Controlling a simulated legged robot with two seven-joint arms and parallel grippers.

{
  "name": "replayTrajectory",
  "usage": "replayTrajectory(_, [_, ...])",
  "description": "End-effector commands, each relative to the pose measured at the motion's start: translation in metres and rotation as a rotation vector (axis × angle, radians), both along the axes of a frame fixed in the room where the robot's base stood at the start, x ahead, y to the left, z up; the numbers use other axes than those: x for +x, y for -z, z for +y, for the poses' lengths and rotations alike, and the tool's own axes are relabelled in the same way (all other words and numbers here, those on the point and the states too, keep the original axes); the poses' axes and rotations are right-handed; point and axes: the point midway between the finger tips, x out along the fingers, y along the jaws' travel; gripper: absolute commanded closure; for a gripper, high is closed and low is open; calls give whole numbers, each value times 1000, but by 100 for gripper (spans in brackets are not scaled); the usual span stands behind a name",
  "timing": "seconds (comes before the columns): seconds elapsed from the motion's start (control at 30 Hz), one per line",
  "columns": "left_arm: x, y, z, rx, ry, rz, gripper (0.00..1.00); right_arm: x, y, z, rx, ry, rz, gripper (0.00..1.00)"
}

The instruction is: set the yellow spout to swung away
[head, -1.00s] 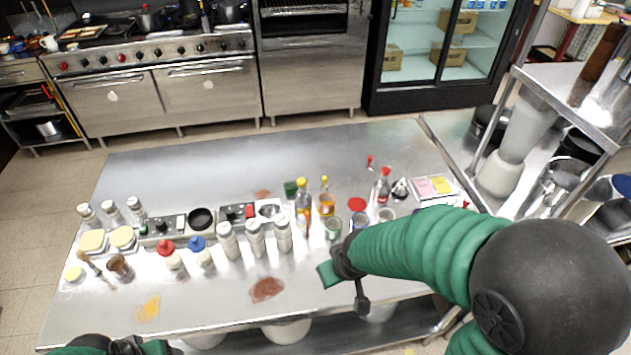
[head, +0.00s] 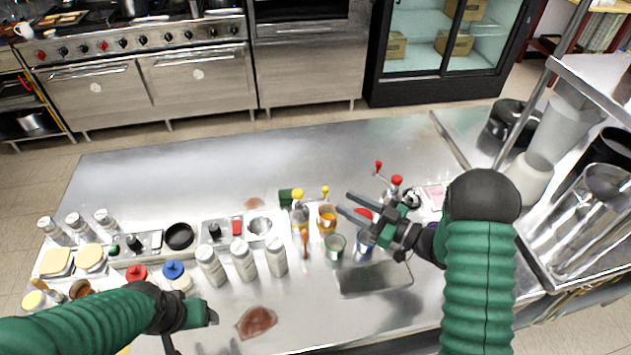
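Two small yellow tops stand near the table's centre. One is a yellow cap (head: 298,194) on a bottle. The other is a smaller yellow piece (head: 325,191) just right of it, above an amber jar (head: 327,219). I cannot tell which is the spout, or which way it is turned. My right gripper (head: 344,202) is open and empty. Its two dark fingers point left toward the smaller yellow piece, with a gap between. My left gripper (head: 208,314) is low, over the front of the table; its fingers are too unclear to judge.
A red-capped bottle (head: 397,181) and a red knob (head: 378,166) stand behind my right gripper. Several white shakers (head: 243,262) stand left of centre. A green-rimmed glass (head: 335,246) is below the gripper. The back of the steel table (head: 230,160) is clear.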

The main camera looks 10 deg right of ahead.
Motion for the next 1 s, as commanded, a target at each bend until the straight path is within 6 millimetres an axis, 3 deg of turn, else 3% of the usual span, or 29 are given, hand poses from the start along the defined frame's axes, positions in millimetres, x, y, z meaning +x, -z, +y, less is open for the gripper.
replayTrajectory(0.3, [0, -15, 0, 0, 1, 0, 29, 59, -1, 56, 1, -1, -1, 62])
replayTrajectory(0.5, [0, -18, 0, 0, 1, -1, 29, 81, 0, 80, 0, 2, 0, 62])
replayTrajectory(0.83, [0, -18, 0, 0, 1, 0, 29, 86, 1, 83, 1, 4, 0, 62])
replayTrajectory(1.0, [0, -18, 0, 0, 1, 0, 29, 86, 1, 82, 2, 4, -1, 85])
